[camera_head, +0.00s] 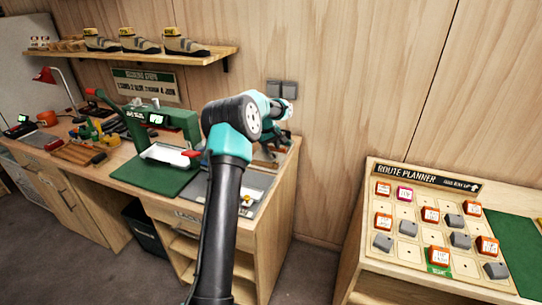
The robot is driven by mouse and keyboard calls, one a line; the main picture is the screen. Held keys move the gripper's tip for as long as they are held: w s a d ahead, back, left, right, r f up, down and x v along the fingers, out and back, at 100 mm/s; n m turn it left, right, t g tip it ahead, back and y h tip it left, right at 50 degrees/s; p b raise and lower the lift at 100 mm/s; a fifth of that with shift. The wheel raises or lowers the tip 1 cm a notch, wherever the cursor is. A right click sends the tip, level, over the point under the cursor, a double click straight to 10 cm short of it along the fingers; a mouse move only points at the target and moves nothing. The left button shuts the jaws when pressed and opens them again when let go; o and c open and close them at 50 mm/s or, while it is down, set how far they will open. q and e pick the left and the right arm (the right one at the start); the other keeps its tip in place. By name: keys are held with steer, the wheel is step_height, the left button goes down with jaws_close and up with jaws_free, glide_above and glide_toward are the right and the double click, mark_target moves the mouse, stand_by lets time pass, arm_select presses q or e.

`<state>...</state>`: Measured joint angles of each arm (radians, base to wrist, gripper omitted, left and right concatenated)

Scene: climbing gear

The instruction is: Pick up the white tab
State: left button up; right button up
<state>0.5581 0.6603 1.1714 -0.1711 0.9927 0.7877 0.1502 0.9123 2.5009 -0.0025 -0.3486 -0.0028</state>
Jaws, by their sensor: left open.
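I cannot clearly make out a white tab; my arm hides part of the workbench. My left gripper (270,148) is at the right end of the workbench (278,180), beyond my arm's teal joint. It is small and partly hidden, with its jaws open, and I see nothing held in it. A white tray-like piece (172,155) lies at the front of a green machine (165,122), left of my arm. My right gripper is not in view.
A green mat (150,178) lies before the machine. A grey tray (255,183) with small parts is partly behind my arm. Tools and a red lamp (46,76) stand at left. A route planner board (405,250) with orange, grey and magenta tiles stands at right. Shoes (140,41) sit on a shelf.

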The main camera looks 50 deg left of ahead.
mark_target(273, 155)
arm_select(q)
steer(key=shift+w+f, duration=0.25)
steer(key=shift+f, duration=1.05)
steer(key=shift+w+f, duration=0.25)
steer(key=shift+f, duration=1)
steer(key=shift+c, duration=0.2)
steer(key=c, duration=0.6)
steer(key=shift+r, duration=0.15)
